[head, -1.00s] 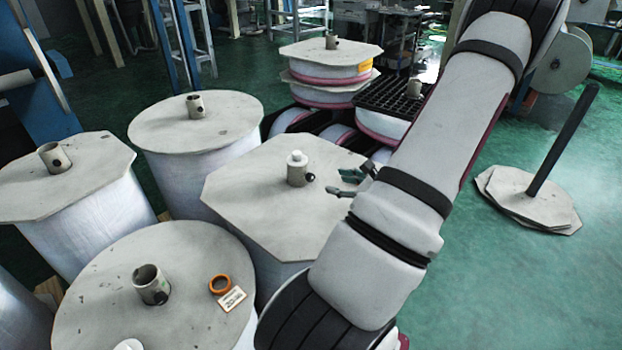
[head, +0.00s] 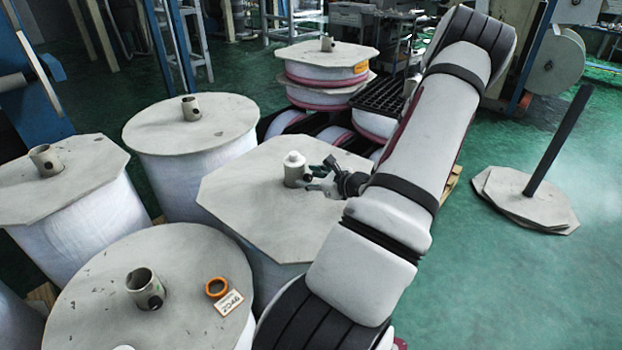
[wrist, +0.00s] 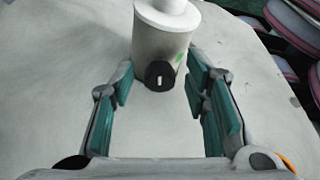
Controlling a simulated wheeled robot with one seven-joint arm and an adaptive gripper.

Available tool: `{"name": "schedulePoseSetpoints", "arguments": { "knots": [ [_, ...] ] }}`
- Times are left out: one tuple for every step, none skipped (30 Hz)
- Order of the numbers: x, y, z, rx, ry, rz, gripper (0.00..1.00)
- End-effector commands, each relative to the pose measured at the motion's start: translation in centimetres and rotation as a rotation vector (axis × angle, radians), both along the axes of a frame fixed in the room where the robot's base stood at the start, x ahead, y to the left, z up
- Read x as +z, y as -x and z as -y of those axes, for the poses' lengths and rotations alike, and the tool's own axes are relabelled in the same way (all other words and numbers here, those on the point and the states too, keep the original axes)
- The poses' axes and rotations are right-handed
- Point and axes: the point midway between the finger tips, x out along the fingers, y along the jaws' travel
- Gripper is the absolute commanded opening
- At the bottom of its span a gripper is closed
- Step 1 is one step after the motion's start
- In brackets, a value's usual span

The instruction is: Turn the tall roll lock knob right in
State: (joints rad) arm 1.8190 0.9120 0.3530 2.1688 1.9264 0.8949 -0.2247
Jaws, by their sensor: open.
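The octagonal-topped tall roll (head: 270,225) stands in the middle of the head view. A pale core tube (head: 293,170) with a white cap rises from its top. The black lock knob (wrist: 160,76) sits low on the tube's side in the wrist view, with a small white mark upright on its face. My gripper (head: 318,176) is open at the tube's right side. In the wrist view its teal-padded fingers stand left and right of the knob, with a gap on both sides. In the head view the fingers partly hide the knob.
Other wrapped rolls with bare tubes stand to the left (head: 190,130) and front left (head: 80,290). An orange ring (head: 216,287) and a label card (head: 229,302) lie on the front roll. Stacked rolls (head: 327,62) stand behind.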

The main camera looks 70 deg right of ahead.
Motion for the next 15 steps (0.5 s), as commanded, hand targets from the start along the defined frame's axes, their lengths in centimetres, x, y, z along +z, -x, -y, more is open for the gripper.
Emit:
{"name": "schedulePoseSetpoints", "arguments": {
  "knots": [
    [0.01, 0.00, 0.00, 0.000, 0.000, 0.000, 0.42],
    [0.00, 0.01, 0.00, 0.000, 0.000, 0.000, 0.38],
    [0.02, 0.01, -0.01, 0.000, 0.000, 0.000, 0.29],
    [0.02, 0.01, -0.01, 0.000, 0.000, 0.000, 0.22],
    [0.01, 0.01, -0.02, 0.000, 0.000, 0.000, 0.15],
    [0.02, 0.02, -0.01, 0.000, 0.000, 0.000, 0.06],
    [0.02, 0.02, -0.01, 0.000, 0.000, 0.000, 0.00],
    [0.02, 0.02, -0.01, 0.000, 0.000, 0.000, 0.00],
    [0.02, 0.02, -0.01, 0.000, 0.000, 0.000, 0.00],
    [0.02, 0.02, -0.01, 0.000, 0.000, 0.000, 0.00],
    [0.02, 0.02, -0.01, 0.000, 0.000, 0.000, 0.00],
    [0.03, 0.03, -0.01, 0.001, -0.001, 0.000, 0.00],
    [0.04, 0.03, -0.01, 0.000, -0.002, 0.001, 0.00],
    [0.05, 0.02, -0.01, 0.000, -0.005, 0.002, 0.00],
    [0.08, 0.02, -0.01, 0.001, -0.010, 0.003, 0.00]
  ]
}}
